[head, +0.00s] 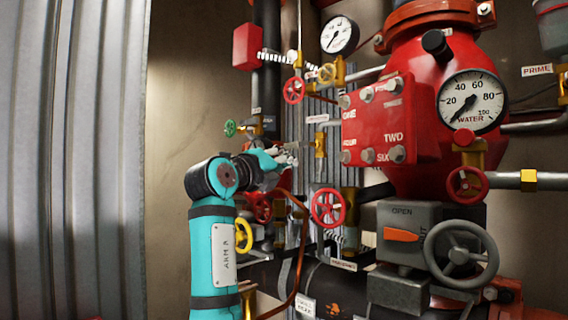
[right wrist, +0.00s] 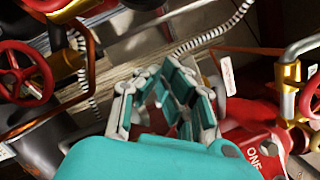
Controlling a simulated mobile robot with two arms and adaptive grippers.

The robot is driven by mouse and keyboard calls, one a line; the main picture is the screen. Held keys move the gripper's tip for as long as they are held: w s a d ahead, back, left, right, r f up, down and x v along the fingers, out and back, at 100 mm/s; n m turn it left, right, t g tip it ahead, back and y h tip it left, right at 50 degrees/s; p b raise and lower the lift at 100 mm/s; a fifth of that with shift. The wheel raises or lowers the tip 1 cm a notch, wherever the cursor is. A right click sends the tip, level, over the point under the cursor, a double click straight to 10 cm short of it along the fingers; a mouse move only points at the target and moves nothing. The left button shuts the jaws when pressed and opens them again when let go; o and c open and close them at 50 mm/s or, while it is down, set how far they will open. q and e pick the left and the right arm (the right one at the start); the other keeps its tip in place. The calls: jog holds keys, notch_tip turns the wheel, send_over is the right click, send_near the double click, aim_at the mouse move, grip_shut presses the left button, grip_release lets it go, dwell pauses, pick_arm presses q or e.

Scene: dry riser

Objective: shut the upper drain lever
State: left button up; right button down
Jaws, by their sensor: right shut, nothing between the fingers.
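My right gripper (head: 288,158) is shut and empty, held in front of the pipework at the middle of the head view. In the right wrist view its teal and grey fingers (right wrist: 165,85) are folded together with nothing between them. A small brass valve (head: 320,145) on a vertical pipe stands just right of the fingertips in the head view, below a white tag (head: 317,118) too small to read. I cannot tell whether this valve carries the upper drain lever, nor how its lever is turned. My left gripper is not in view.
A red handwheel (head: 328,208) stands below right of my gripper, and a green one (head: 230,128) to its left. A red box (head: 384,122), a grey valve with a large handwheel (head: 460,255) and a water gauge (head: 471,101) fill the right. Corrugated metal (head: 75,160) stands at left.

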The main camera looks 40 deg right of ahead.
jog(key=v, duration=1.2)
dwell(0.3)
